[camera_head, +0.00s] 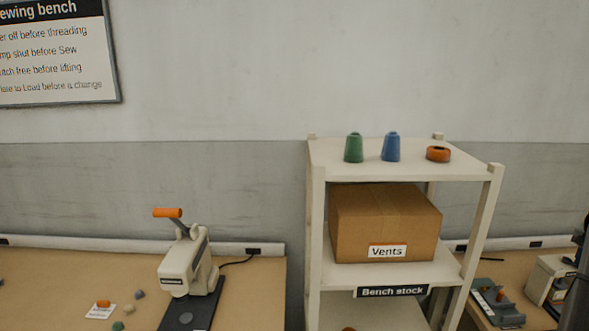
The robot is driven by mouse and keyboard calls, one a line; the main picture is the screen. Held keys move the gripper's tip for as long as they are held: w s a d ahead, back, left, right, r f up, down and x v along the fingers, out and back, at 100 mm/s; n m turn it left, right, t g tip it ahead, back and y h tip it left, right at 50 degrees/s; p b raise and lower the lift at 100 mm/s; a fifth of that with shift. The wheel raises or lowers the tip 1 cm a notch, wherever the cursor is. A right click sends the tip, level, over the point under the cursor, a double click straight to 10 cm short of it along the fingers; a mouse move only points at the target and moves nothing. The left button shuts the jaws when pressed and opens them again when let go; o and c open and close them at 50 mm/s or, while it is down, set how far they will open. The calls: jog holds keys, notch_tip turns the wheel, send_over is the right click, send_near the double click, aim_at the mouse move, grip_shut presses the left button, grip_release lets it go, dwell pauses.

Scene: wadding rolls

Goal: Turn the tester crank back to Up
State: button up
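No label reading tester shows, and I cannot tell for sure which device it is. A cream bench machine (184,268) on a dark base stands on the left bench. Its lever (174,218) has an orange grip and points up and to the left. At the lower right, a grey-blue device (497,303) with a small orange part sits beside a cream machine (548,281), which is partly cut off. No Up mark can be read on either. My gripper is not in view.
A cream shelf rack (314,240) stands between the left bench (50,275) and the right bench (517,268). It holds a box marked Vents (385,222), a green cone (354,148), a blue cone (391,147) and an orange roll (438,154). Small pieces lie on the left bench.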

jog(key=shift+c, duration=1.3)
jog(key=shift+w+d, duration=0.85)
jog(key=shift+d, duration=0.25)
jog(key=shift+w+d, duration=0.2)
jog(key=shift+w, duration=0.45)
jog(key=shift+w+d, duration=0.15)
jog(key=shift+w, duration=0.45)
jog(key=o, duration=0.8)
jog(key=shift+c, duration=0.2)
